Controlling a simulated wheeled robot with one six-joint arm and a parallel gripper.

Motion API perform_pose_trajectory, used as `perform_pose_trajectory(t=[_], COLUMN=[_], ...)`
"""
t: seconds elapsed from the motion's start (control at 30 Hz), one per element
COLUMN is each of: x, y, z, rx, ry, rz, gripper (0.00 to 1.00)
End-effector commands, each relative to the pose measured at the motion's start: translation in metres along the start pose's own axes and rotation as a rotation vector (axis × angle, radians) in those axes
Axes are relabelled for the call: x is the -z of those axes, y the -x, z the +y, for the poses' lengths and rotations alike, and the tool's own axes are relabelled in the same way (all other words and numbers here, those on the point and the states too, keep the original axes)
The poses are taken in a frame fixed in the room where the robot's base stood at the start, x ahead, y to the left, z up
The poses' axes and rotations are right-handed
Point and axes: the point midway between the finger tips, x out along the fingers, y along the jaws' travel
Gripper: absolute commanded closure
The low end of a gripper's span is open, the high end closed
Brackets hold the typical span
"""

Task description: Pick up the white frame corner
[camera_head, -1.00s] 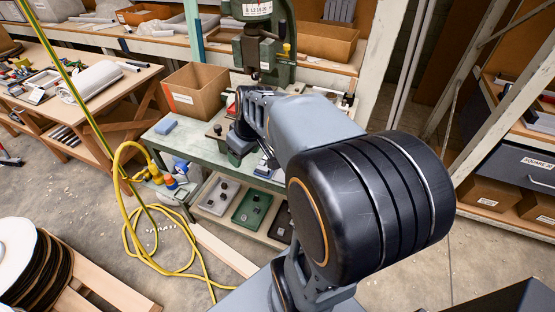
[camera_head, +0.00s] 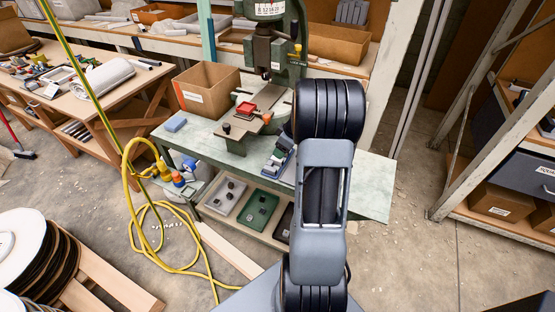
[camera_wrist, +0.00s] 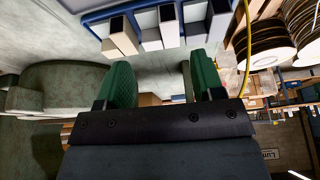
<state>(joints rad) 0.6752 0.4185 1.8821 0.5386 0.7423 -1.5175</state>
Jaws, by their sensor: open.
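My gripper (camera_wrist: 160,85) has two green-padded fingers set wide apart, with nothing between them, in the wrist view. Beyond the fingertips, several pale hollow profile pieces stand in a blue holder (camera_wrist: 92,15). They include a cream-white piece (camera_wrist: 122,36) and a whiter piece (camera_wrist: 168,28); I cannot tell which is the white frame corner. The gripper is apart from them. In the head view, a blue holder with pale pieces (camera_head: 278,158) sits on the green bench (camera_head: 366,180), left of my arm.
The green fly press (camera_head: 276,50) stands at the back of the bench, with a red part (camera_head: 246,108) at its table. A cardboard box (camera_head: 207,88) and a blue block (camera_head: 176,122) are to the left. A yellow hose (camera_head: 135,215) lies on the floor. The bench's right end is clear.

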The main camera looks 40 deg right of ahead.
Motion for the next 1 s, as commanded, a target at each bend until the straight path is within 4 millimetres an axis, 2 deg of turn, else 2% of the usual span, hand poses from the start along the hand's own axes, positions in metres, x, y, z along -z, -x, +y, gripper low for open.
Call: perform_pose_trajectory(t=[0.17,0.53,0.87,0.9,1.0], x=[0.0,0.0,0.0,0.0,0.001], y=[-0.008,-0.054,-0.064,-0.065,-0.066], z=[0.0,-0.001,-0.005,-0.005,-0.005], rx=[0.002,0.007,0.015,0.016,0.017], ry=[-0.002,-0.002,0.002,0.002,0.002], rz=[0.0,-0.003,-0.007,-0.007,-0.008], gripper=[0.38,0.38,0.38,0.44,0.54])
